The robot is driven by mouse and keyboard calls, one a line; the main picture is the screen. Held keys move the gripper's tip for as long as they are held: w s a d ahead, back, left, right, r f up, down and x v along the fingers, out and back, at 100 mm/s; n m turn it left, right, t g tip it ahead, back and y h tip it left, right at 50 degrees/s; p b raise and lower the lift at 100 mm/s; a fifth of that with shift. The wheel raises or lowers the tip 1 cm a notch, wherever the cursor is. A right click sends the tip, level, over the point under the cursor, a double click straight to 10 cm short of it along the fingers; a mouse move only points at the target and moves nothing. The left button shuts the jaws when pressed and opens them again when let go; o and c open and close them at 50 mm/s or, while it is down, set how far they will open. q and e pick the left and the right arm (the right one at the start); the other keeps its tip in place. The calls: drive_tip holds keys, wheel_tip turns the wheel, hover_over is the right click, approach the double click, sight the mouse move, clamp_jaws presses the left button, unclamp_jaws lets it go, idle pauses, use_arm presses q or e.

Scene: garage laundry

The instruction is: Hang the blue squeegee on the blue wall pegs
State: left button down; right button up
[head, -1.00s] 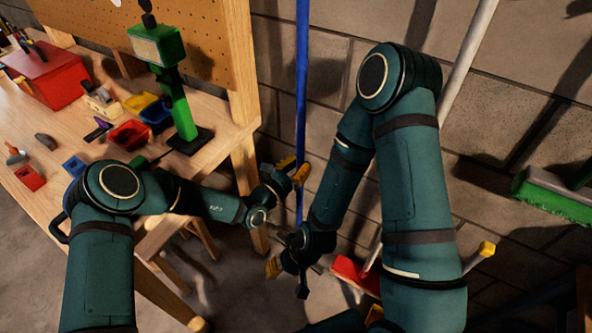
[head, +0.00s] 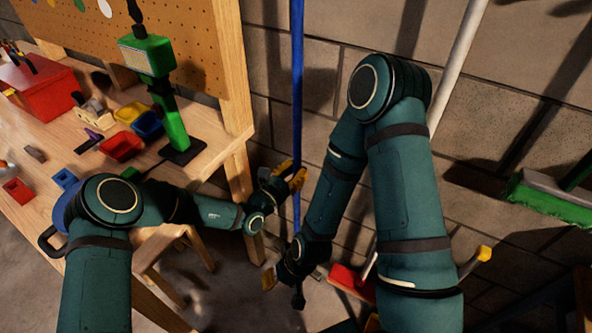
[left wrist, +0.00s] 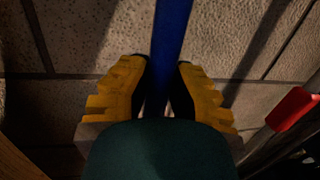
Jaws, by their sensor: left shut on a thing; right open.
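The blue squeegee shows as a long blue pole (head: 297,90), standing nearly upright in front of the block wall; its top runs out of the head view and its lower end is hidden. My left gripper (head: 297,177) is shut on this pole, and the left wrist view shows the pole (left wrist: 172,40) between its yellow fingers (left wrist: 160,95). My right gripper (head: 284,279) is lower, close to the pole's lower part, and open; whether it touches the pole I cannot tell. The blue wall pegs are not in view.
A wooden workbench (head: 215,160) with a green stand (head: 165,90), red toolbox (head: 35,85) and small bins is at the left. A white pole (head: 462,60), a red object (head: 350,281) and a green-bristled broom (head: 550,205) are at the right.

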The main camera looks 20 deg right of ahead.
use_arm(q)
drive_tip(key=shift+f+b, duration=0.4)
drive_tip(key=shift+f, duration=0.35)
drive_tip(key=c, duration=1)
unclamp_jaws()
drive_tip(key=shift+o, duration=0.2)
drive_tip(key=shift+f, duration=0.1)
drive_tip(key=r+v, duration=0.1)
drive_tip(key=v, duration=1.1)
drive_tip(key=shift+f, duration=0.4)
